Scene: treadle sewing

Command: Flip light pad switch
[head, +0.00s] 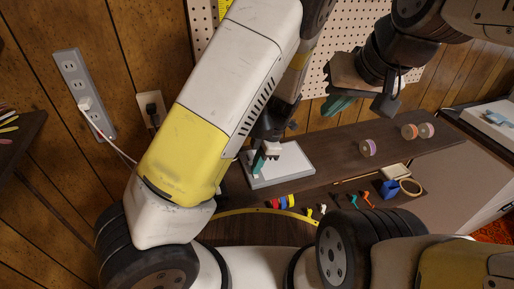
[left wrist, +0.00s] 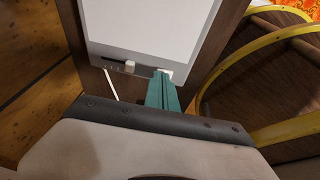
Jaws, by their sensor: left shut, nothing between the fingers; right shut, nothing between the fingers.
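The light pad (head: 290,168) is a flat white panel with a grey border, lying on the dark wooden table. In the left wrist view, the light pad (left wrist: 150,25) shows a small pale switch knob (left wrist: 130,66) on its near border. My left gripper (head: 257,168) is over the pad's left edge. In the left wrist view, the teal fingers of my left gripper (left wrist: 164,78) are shut and empty, at the border to the right of the knob. They partly cover a small white piece there. I cannot tell whether they touch it. My right gripper (head: 338,105) is shut and empty, raised before the pegboard.
A white cable (left wrist: 111,84) runs from the pad's edge. Colored spools (head: 280,202), a yellow curved tape (head: 250,212), small clips (head: 352,201) and a blue box (head: 389,189) lie near the front. Several round bobbins (head: 367,148) stand farther right. A power strip (head: 84,90) is on the wall.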

